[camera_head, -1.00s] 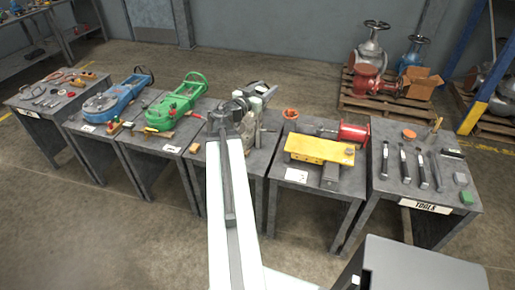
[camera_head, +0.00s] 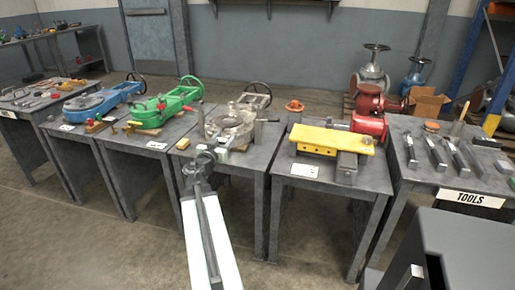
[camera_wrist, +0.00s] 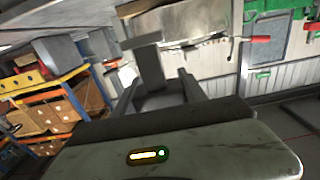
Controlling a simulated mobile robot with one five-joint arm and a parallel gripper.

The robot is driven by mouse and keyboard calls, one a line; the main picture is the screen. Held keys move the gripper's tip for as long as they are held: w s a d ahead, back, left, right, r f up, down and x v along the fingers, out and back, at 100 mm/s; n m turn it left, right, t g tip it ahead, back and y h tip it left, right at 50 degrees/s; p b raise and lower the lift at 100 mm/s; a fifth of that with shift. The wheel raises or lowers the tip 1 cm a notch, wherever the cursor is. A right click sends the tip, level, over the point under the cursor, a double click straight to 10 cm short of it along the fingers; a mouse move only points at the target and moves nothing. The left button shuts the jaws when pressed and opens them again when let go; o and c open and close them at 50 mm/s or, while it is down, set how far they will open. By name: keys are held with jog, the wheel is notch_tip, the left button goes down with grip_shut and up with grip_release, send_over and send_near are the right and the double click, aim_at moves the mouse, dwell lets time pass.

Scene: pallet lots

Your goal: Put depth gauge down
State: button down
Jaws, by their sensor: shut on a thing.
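My gripper (camera_wrist: 158,82) shows in the wrist view, with a finger on each side of a grey, block-like piece. I take this piece to be the depth gauge (camera_wrist: 148,62); its far end is hard to make out. In the head view my arm reaches forward to the front edge of the middle table (camera_head: 239,162). The fingers and the gauge cannot be made out clearly there. A grey valve body with a handwheel (camera_head: 232,122) lies on that table, behind the end of my arm.
The tools table (camera_head: 462,182) at the right holds several dark tools in a row. Left of it, a table (camera_head: 308,183) carries a yellow plate (camera_head: 330,140) and red parts. Green (camera_head: 160,106) and blue (camera_head: 98,101) valves lie on tables to the left. Bare floor lies in front.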

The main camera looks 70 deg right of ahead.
jog(key=s+d+f+b, duration=0.1)
jog(key=s+d, duration=0.7)
jog(key=d, duration=0.4)
jog(key=shift+s+d, duration=0.2)
jog(key=shift+s, duration=0.1)
jog(key=f+b, duration=0.4)
jog(key=shift+s+d+f, duration=0.15)
jog(key=shift+s+d, duration=0.15)
jog(key=shift+d, duration=0.1)
jog(key=shift+r, duration=0.2)
jog(key=shift+f, duration=0.2)
jog(key=c, duration=0.9)
grip_release()
jog(key=shift+r, duration=0.1)
